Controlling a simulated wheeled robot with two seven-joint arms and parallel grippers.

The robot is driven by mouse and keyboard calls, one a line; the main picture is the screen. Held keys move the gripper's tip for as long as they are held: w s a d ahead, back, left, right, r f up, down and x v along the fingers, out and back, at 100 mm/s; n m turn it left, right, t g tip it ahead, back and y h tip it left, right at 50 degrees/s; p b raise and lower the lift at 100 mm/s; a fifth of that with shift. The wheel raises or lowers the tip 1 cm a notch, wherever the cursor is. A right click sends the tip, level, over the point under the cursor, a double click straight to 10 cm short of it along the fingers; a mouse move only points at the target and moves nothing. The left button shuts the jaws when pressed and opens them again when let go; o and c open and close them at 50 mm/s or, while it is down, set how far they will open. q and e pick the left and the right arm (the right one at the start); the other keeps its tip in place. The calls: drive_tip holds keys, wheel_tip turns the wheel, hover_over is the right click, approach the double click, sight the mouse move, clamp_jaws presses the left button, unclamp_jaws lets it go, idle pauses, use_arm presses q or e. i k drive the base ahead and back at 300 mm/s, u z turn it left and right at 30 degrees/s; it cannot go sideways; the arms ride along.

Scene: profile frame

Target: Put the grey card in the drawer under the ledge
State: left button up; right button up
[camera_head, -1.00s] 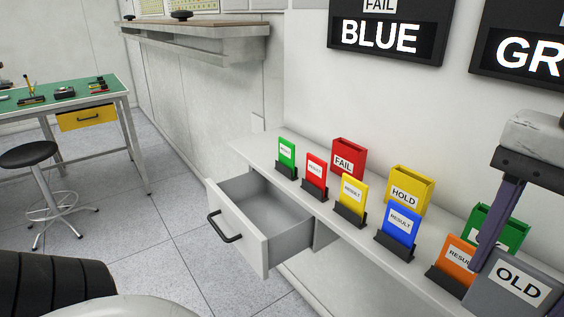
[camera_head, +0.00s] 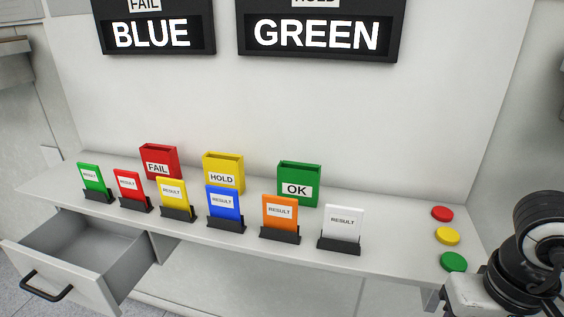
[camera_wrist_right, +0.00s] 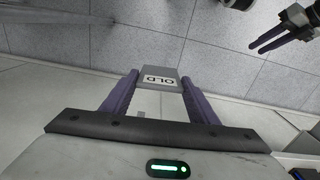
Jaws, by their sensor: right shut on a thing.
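The grey card (camera_wrist_right: 160,70), with a white label reading OLD, is held between the two purple fingers of my right gripper (camera_wrist_right: 160,77) in the right wrist view. The floor shows behind it. The card and the right gripper's fingers are out of the head view. The drawer (camera_head: 95,262) under the ledge (camera_head: 390,257) is pulled open at the left of the head view. Its visible inside is empty. My left gripper (camera_wrist_right: 255,49) shows at the upper right of the right wrist view, its fingers apart with nothing between them.
Several coloured RESULT cards, including a blue one (camera_head: 223,203), stand in black holders along the ledge. Red FAIL, yellow HOLD and green OK boxes (camera_head: 299,173) stand behind. Red, yellow and green buttons (camera_head: 447,236) are at the right end. Screens read BLUE and GREEN.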

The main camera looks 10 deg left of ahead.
sight(83, 266)
drive_tip(key=u, duration=0.55)
drive_tip(key=k, duration=1.25)
drive_tip(key=u, duration=1.25)
drive_tip(key=i, duration=1.15)
drive_tip(key=z, duration=0.55)
